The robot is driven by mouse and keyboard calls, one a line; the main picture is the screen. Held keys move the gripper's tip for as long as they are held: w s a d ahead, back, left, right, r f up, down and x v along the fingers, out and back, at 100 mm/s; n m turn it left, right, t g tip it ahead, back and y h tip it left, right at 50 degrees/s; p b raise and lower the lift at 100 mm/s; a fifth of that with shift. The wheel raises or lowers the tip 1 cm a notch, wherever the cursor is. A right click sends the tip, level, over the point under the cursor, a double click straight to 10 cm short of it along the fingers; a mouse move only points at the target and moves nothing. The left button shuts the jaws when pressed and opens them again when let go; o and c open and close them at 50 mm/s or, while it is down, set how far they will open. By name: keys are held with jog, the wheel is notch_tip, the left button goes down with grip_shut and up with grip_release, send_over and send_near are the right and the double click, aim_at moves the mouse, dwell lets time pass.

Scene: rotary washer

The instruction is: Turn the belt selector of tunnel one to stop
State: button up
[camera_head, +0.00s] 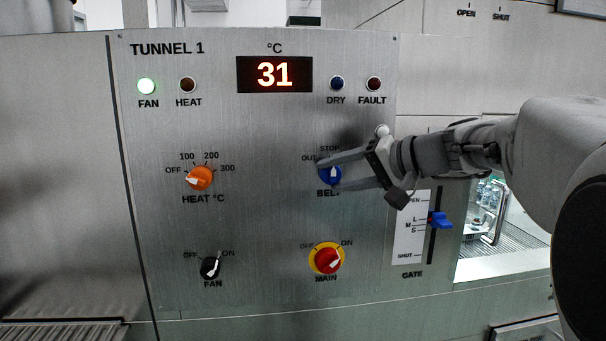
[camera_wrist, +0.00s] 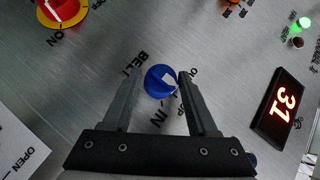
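The belt selector (camera_head: 330,174) is a round blue knob with a white pointer on the Tunnel 1 panel. In the head view the pointer looks roughly upward, toward the STOP label; its exact angle is hard to read. My gripper (camera_head: 327,173) reaches in from the right, one finger above the knob and one below. In the wrist view the blue knob (camera_wrist: 158,80) lies between the fingertips of my open gripper (camera_wrist: 159,77), with a gap at the left finger and a narrow one at the right.
The orange heat knob (camera_head: 200,178) is left of the belt selector, and the red and yellow main switch (camera_head: 326,259) is below it. The black fan switch (camera_head: 210,267) is lower left. The blue gate slider (camera_head: 440,220) stands right, beneath my arm. The display (camera_head: 274,74) reads 31.

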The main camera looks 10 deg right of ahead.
jog(key=shift+o, duration=1.3)
jog(key=p+v, duration=0.1)
jog(key=v, duration=1.6)
jog(key=shift+s+p, duration=0.2)
jog(key=shift+p, duration=0.2)
jog(key=shift+d, duration=0.15)
